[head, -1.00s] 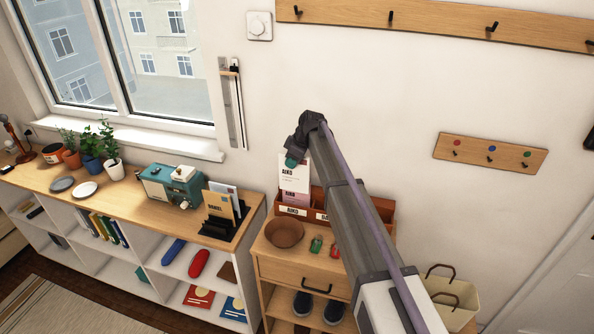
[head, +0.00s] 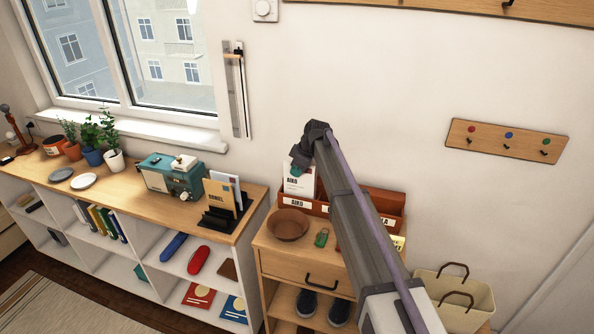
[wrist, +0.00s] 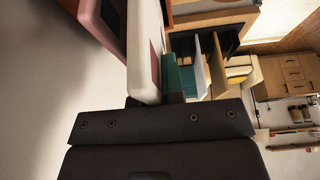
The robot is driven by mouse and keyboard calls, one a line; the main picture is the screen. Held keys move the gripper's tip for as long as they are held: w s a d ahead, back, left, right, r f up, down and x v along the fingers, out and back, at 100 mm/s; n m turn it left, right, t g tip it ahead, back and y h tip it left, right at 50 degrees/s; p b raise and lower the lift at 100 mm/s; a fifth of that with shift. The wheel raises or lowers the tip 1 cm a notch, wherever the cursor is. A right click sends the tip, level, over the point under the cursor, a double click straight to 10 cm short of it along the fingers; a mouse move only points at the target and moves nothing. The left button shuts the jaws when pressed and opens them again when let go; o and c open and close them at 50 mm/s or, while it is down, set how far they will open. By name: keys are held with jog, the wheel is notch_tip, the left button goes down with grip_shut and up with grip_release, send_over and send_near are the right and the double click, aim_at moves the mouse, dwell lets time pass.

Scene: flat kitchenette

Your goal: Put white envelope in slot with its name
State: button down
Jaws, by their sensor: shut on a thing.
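The white envelope (head: 296,185), marked AIKO, is upright in my gripper (head: 299,168) at the left end of the reddish-brown letter sorter (head: 383,197). The sorter's left slot label (head: 299,203) also reads AIKO. The envelope's lower part is hidden behind the sorter's front. In the wrist view the envelope (wrist: 146,50) is a pale slab against the teal fingertip. My gripper is shut on it. My arm hides the sorter's middle, and one label right of AIKO is only partly readable.
A brown bowl (head: 288,225) and a green item (head: 321,238) stand in front of the sorter on the wooden cabinet. A black rack (head: 222,218) with other envelopes stands on the shelf to the left.

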jog(key=shift+f, duration=0.45)
jog(key=c, duration=1.1)
grip_release()
jog(key=shift+c, duration=0.2)
jog(key=p+v, duration=1)
jog(key=v, duration=0.1)
jog(key=shift+r, duration=0.1)
